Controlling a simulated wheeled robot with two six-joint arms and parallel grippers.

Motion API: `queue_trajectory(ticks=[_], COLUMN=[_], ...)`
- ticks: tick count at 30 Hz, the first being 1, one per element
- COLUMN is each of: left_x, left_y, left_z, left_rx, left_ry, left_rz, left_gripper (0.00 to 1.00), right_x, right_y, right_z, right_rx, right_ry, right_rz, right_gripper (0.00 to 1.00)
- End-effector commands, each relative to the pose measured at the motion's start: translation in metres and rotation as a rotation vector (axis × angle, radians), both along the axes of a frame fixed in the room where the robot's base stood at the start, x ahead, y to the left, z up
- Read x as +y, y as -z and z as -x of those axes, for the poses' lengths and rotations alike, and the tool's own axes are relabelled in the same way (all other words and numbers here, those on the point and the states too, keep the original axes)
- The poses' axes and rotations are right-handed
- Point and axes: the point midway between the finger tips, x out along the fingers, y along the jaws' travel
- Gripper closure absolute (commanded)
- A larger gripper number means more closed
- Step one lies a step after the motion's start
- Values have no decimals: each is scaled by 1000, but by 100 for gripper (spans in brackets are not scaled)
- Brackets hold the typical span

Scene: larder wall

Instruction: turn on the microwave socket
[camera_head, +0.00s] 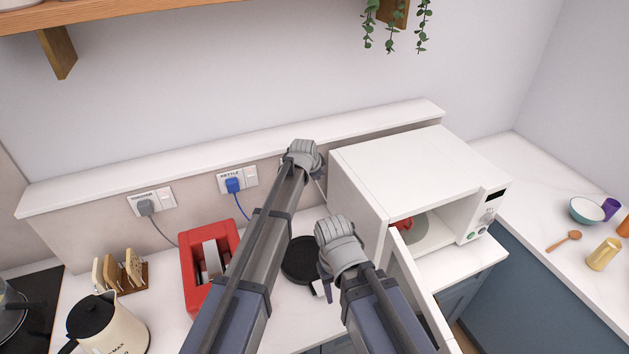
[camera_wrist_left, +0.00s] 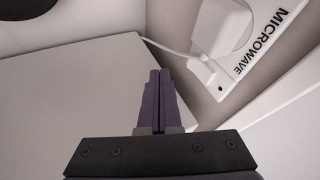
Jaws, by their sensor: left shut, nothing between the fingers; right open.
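The microwave socket (camera_wrist_left: 251,55), labelled MICROWAVE, is at the upper right of the left wrist view. A white plug (camera_wrist_left: 208,68) with a white cord sits at it. The switch position cannot be made out. My left gripper (camera_wrist_left: 160,72) is shut and empty, its dark fingers apart from the socket in the picture. In the head view my left arm reaches to the wall beside the microwave (camera_head: 400,160), hiding the socket. My right gripper (camera_head: 323,289) is open above the counter, in front of the microwave's left side.
The microwave door (camera_head: 418,290) stands open near my right arm. A red toaster (camera_head: 190,262) and a cream kettle (camera_head: 122,325) stand left. The kettle socket (camera_head: 250,175) and another socket (camera_head: 163,198) are on the wall, below a white ledge (camera_head: 110,187).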

Motion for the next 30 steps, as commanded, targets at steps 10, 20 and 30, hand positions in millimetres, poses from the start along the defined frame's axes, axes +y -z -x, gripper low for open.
queue_trajectory(ticks=[10, 20, 30], left_x=[16, 17, 17], left_y=[1, 4, 2], left_z=[-34, -38, -38], left_rx=[0, 0, -3], left_ry=[-2, -2, -2], left_rz=[-1, -1, -1], left_gripper=[100, 100, 100], right_x=[0, 0, 0], right_y=[1, 4, 2], right_z=[0, 0, 0], right_rx=[0, 0, 0], right_ry=[-1, -2, -2], right_rz=[0, 0, 0], right_gripper=[50, 50, 50])
